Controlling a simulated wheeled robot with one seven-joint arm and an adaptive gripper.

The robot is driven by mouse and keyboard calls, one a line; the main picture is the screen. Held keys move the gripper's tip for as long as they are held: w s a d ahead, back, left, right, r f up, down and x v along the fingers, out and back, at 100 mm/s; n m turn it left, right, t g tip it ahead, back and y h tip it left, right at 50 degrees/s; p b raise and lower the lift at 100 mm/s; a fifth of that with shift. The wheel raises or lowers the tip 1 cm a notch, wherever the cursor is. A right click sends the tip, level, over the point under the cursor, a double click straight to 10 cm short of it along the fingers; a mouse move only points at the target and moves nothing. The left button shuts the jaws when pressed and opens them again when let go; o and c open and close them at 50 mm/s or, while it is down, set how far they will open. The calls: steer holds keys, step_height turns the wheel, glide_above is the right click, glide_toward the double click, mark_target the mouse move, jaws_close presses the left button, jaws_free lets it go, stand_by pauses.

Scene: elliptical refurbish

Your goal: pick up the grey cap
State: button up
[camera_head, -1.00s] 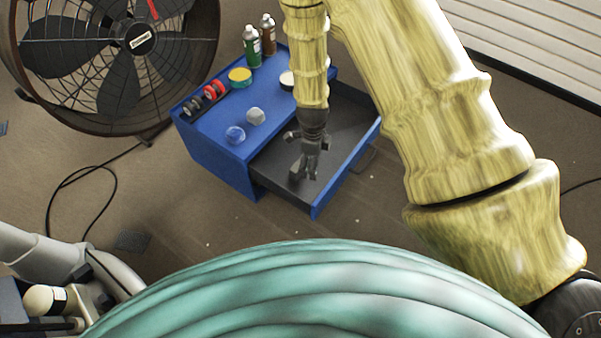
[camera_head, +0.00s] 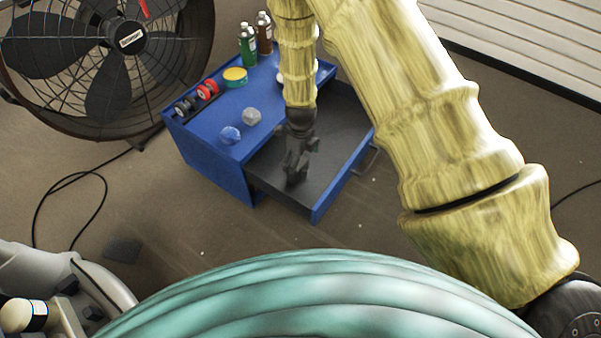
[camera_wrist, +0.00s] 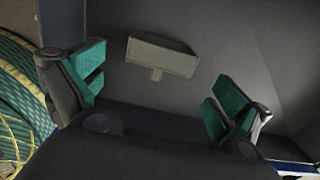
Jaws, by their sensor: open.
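A grey piece with a wide block and a short stub, apparently the grey cap (camera_wrist: 165,56), lies on the dark floor of the open drawer (camera_head: 342,137) in the wrist view. My gripper (camera_wrist: 155,86) is open, with green-padded fingers to the left and right below it. The cap's stub points toward the gap between them, and neither finger appears to touch it. In the head view my gripper (camera_head: 296,172) points down into the drawer, and I cannot make out the cap there.
The blue cabinet (camera_head: 215,150) holds a clear grey knob-like piece (camera_head: 251,116), a blue one (camera_head: 230,135), a yellow-topped tin (camera_head: 235,77), red and black rolls (camera_head: 207,89), and spray cans (camera_head: 247,45). A large fan (camera_head: 131,38) stands at left. Drawer walls surround my gripper.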

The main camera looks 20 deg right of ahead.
mark_target(301, 167)
step_height(301, 167, down, 5)
steer(key=shift+f+b, duration=0.1)
steer(key=shift+b, duration=0.95)
steer(key=c, duration=1.1)
